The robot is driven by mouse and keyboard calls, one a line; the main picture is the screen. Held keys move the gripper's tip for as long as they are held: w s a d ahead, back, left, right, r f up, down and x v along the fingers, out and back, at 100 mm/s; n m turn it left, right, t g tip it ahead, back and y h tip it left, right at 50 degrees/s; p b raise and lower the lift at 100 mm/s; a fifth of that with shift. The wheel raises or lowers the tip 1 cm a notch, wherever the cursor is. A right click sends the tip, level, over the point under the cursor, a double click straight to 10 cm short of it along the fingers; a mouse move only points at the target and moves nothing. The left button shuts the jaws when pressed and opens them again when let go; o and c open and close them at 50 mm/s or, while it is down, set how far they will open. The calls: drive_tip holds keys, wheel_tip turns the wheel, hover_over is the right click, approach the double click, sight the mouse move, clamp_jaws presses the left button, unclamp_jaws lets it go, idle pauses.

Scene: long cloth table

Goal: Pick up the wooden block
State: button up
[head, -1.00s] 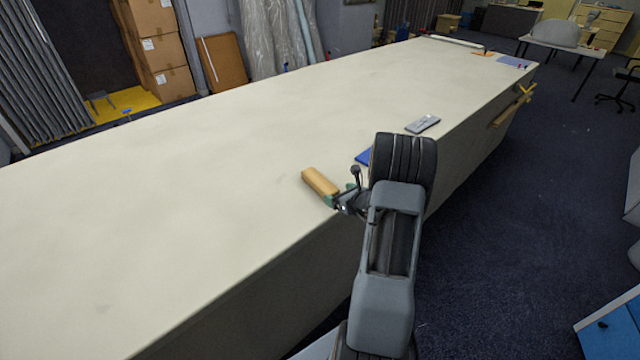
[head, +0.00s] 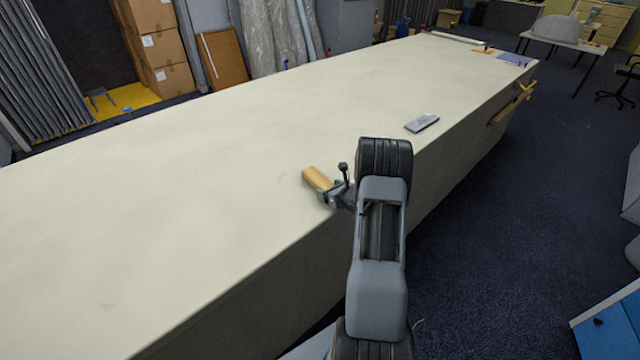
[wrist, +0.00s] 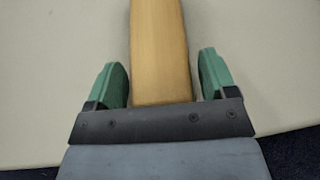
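The wooden block (head: 317,177) is a light tan bar lying on the cloth table, near its front edge in the head view. In the wrist view the block (wrist: 160,45) runs from the top edge down between the two green fingers. My gripper (wrist: 162,68) is open around the block's near end, with a narrow gap on each side. In the head view my gripper (head: 328,190) is at the block's near end, partly covering it. The block's far end is outside the wrist view.
The long cloth table (head: 190,190) is largely clear to the left. A grey flat object (head: 422,122) lies farther along, near the right edge. A wooden piece (head: 510,107) sticks out from the table's far right side.

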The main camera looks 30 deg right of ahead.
drive_tip(key=c, duration=0.9)
drive_tip(key=shift+r, duration=0.1)
